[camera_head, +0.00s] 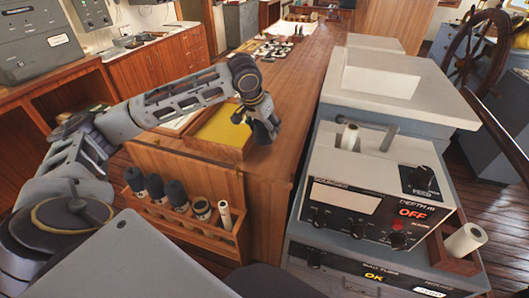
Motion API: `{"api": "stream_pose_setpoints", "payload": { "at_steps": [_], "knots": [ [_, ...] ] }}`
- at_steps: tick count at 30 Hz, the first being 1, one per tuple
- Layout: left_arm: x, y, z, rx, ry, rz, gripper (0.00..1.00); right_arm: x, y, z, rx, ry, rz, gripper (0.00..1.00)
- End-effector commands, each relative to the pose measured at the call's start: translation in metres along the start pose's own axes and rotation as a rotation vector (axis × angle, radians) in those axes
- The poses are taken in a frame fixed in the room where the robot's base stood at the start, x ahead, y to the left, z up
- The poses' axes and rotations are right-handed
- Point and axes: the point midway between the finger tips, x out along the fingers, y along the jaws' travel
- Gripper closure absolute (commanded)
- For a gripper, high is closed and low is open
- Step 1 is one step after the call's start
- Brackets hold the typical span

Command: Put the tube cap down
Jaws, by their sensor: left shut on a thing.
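My left gripper (264,132) reaches over the near end of the wooden table (291,85), pointing down beside a yellow-topped surface. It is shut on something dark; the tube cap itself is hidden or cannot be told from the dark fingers. Whether the held thing touches the tabletop is unclear. A wooden rack (183,226) on the table's near side holds several tubes. My right gripper is not in view.
The yellow sheet (221,128) lies left of the gripper. Small items (275,48) lie farther back on the table. A ship's wheel (478,45) is at far right.

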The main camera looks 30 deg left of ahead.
Motion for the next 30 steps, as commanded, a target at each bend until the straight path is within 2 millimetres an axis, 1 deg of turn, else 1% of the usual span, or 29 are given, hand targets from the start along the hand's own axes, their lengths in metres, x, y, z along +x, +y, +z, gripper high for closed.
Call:
{"api": "stream_pose_setpoints", "payload": {
  "at_steps": [6,9,14,20,24,26,30],
  "knots": [
    [0.028,0.0,0.013,0.0,-0.003,-0.001,0.64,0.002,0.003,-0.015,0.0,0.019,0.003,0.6],
    [0.039,0.0,0.017,0.0,-0.001,0.0,0.64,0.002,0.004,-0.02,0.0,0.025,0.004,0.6],
    [0.047,0.0,0.019,0.0,0.001,0.001,0.64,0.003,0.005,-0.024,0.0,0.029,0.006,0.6],
    [0.048,0.0,0.019,0.0,0.001,0.001,0.64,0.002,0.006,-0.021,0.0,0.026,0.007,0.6],
    [0.049,0.0,0.02,0.0,0.0,0.001,0.64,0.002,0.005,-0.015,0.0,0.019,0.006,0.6],
    [0.051,0.0,0.021,0.0,0.0,0.0,0.64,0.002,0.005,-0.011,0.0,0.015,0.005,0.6],
    [0.063,0.0,0.027,0.0,-0.002,0.001,0.64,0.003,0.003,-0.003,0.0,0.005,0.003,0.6]
  ]
}}
